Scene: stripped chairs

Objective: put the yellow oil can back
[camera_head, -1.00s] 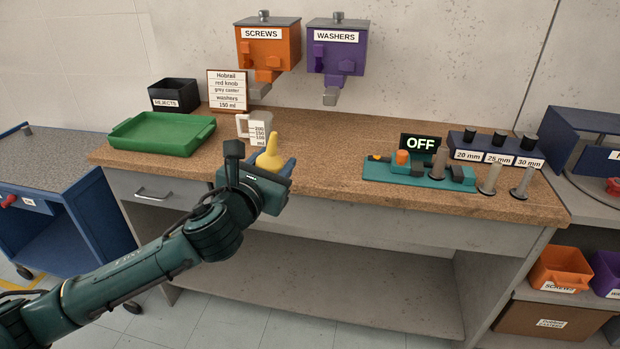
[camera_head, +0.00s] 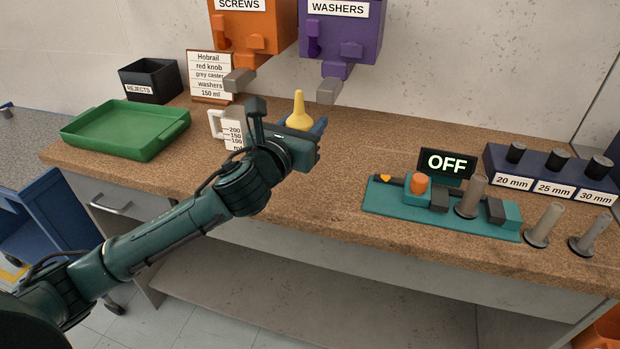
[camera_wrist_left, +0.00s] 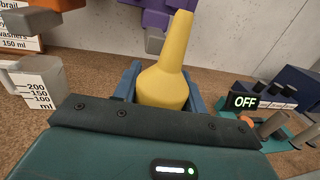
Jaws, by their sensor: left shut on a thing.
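The yellow oil can (camera_head: 299,112) is upright, its narrow spout pointing up, over the workbench (camera_head: 350,135) below the dispensers. My left gripper (camera_head: 312,130) is shut on it, with the blue fingers on either side. In the left wrist view the oil can (camera_wrist_left: 166,80) stands between the two fingers (camera_wrist_left: 163,92). Its lower part is hidden behind my gripper, so I cannot tell whether its base touches the bench. My right gripper is not in view.
A measuring jug (camera_head: 229,132) stands just left of my gripper. A green tray (camera_head: 125,130), a black rejects bin (camera_head: 152,82) and an order card (camera_head: 210,76) are farther left. Orange (camera_head: 250,30) and purple (camera_head: 340,38) dispensers hang above. A teal fixture (camera_head: 400,203) reading OFF is at right.

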